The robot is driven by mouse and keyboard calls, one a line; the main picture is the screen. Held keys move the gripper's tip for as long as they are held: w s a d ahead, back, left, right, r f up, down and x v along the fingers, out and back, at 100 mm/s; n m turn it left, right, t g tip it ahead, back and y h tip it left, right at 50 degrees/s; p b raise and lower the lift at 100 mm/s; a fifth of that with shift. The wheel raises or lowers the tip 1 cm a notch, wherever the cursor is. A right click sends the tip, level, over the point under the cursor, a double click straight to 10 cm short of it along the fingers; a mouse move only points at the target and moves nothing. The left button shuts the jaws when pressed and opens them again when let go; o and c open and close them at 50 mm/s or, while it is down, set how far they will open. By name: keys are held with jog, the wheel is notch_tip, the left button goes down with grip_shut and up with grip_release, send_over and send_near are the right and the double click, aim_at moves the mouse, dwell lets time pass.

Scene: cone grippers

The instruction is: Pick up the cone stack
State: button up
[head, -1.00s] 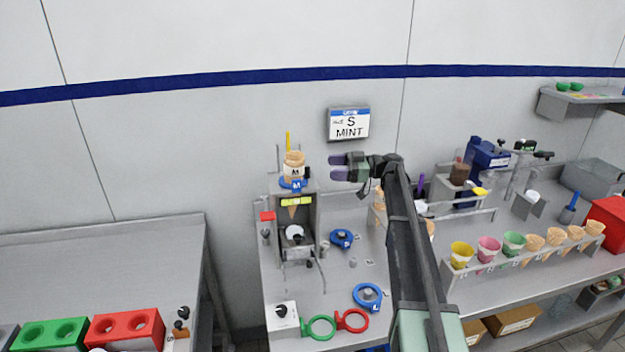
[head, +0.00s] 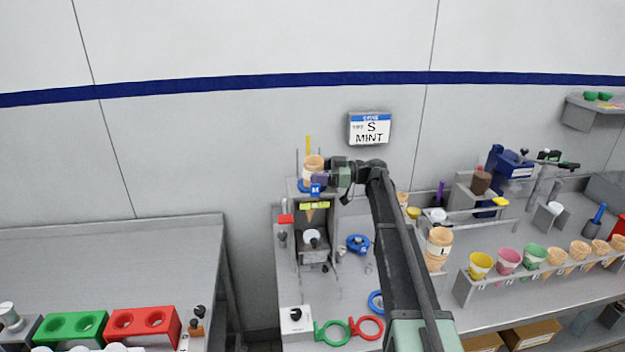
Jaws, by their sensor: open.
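A tan cone stack (head: 312,163) stands upright at the top of a grey dispenser stand, in a blue holder marked M (head: 315,190). My gripper (head: 322,172) is open and reaches in from the right at the stack's height. Its fingers overlap the stack's right side in the head view; whether they touch it I cannot tell. Part of the stack is hidden behind the fingers. Another cone stack, marked L (head: 438,248), stands to the right of my arm.
A wall sign (head: 370,129) reads S MINT. Blue ring holders (head: 358,244) and green (head: 332,331) and red rings (head: 367,328) lie on the counter. A rack (head: 463,290) with coloured cups and cones is at right. Green (head: 70,327) and red trays (head: 144,325) sit at lower left.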

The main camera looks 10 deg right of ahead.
jog(key=c, duration=0.4)
jog(key=shift+r, duration=0.1)
